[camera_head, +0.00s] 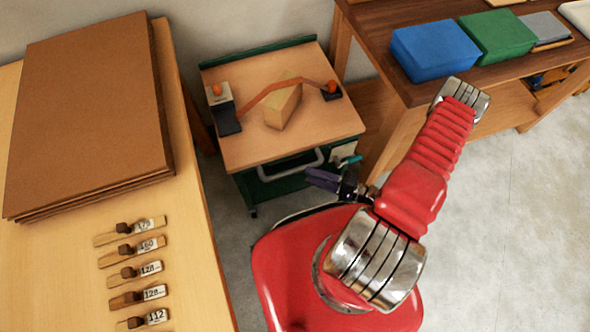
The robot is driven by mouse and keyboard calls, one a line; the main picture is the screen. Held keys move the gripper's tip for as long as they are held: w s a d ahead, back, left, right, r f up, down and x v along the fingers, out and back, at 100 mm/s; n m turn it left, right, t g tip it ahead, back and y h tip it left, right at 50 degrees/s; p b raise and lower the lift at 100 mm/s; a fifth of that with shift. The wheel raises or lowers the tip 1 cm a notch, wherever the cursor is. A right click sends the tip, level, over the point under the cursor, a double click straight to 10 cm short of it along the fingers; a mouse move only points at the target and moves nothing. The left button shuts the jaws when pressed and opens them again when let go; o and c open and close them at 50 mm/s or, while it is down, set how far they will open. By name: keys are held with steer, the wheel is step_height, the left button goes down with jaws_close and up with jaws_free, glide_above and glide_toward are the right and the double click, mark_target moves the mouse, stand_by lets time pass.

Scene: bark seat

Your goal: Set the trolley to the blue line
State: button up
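The trolley (250,145) stands in the middle of the view, between two benches. It has a pale wooden top, a dark green frame and a grey bar handle (290,166) on its near side. A small teal part (349,161) and a white piece sit at its near right corner. My gripper (309,177) is just in front of the trolley's near side, below the handle. Its two dark purple fingers look spread a little, with nothing seen between them. I cannot tell if they touch the trolley. No blue line shows on the visible floor.
A wood block (283,106) under an orange-brown strap lies on the trolley. The left bench (190,230) holds stacked brown boards (85,110) and several numbered wooden pieces. The right bench (385,60) carries a blue block (435,50) and a green block (496,36). Grey floor is open at right.

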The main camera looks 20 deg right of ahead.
mark_target(295, 170)
steer(key=shift+x, duration=3.7)
steer(key=shift+c, duration=0.4)
jaws_close()
steer(key=shift+f, duration=0.1)
